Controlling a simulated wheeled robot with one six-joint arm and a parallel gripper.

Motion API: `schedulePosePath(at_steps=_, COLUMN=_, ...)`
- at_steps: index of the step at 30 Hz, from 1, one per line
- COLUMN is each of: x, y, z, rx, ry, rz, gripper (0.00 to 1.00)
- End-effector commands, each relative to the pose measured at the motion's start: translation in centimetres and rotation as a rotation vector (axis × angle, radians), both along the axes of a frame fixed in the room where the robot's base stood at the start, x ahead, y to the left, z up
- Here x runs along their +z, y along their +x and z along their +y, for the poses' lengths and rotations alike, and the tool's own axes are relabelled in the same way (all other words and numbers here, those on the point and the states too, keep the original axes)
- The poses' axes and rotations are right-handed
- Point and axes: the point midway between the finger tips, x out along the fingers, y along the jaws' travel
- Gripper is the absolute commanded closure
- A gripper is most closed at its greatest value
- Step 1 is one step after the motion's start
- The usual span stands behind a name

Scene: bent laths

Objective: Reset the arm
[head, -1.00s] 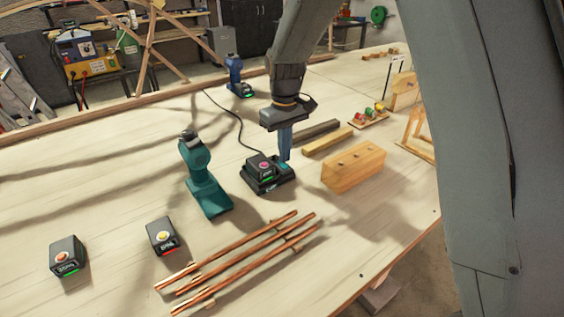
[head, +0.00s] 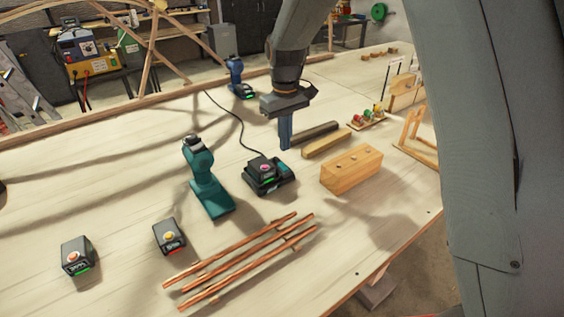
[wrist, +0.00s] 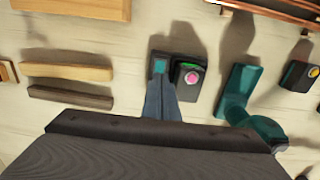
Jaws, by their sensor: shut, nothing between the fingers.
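My gripper (head: 285,136) is shut and empty. In the head view it points down and hangs over the bench, just behind the black charger (head: 281,184). A dark battery (head: 262,169) with a pink button and a green light sits on the charger. In the wrist view the closed fingers (wrist: 161,92) appear in front of the charger's teal part, with the battery (wrist: 187,78) to their right. The fingers look clear of the charger in the head view. My wrist hides part of the bench in the wrist view.
Two loose batteries (head: 77,257) (head: 169,237) are at front left. Copper-coloured laths (head: 245,258) lie in front. A wooden block (head: 352,170) and two bars (head: 326,143) lie to the right. A blue drill (head: 236,78) stands behind.

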Motion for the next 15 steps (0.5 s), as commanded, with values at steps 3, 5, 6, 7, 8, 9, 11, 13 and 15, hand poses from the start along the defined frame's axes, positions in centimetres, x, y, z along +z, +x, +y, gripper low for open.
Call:
schedulePosePath(at_steps=3, x=0.0, y=0.0, z=0.0, rx=0.000, ry=0.000, rz=0.000, gripper=1.00)
schedulePosePath(at_steps=5, x=0.0, y=-0.1, z=-0.2, rx=-0.005, ry=0.001, rz=-0.001, gripper=1.00)
schedulePosePath(at_steps=6, x=0.0, y=-0.4, z=-0.6, rx=-0.014, ry=0.000, rz=-0.002, gripper=1.00)
schedulePosePath(at_steps=7, x=0.0, y=-0.7, z=-1.0, rx=-0.024, ry=0.001, rz=-0.003, gripper=1.00)
schedulePosePath(at_steps=8, x=0.0, y=-1.0, z=-1.6, rx=-0.038, ry=0.003, rz=-0.008, gripper=1.00)
schedulePosePath(at_steps=9, x=0.0, y=-1.8, z=-2.5, rx=-0.064, ry=0.003, rz=-0.012, gripper=1.00)
schedulePosePath(at_steps=11, x=0.0, y=-3.3, z=-4.4, rx=-0.113, ry=0.007, rz=-0.022, gripper=1.00)
schedulePosePath(at_steps=13, x=-0.1, y=-5.6, z=-6.9, rx=-0.184, ry=0.012, rz=-0.037, gripper=1.00)
schedulePosePath(at_steps=15, x=-0.4, y=-8.5, z=-9.3, rx=-0.262, ry=0.017, rz=-0.052, gripper=1.00)
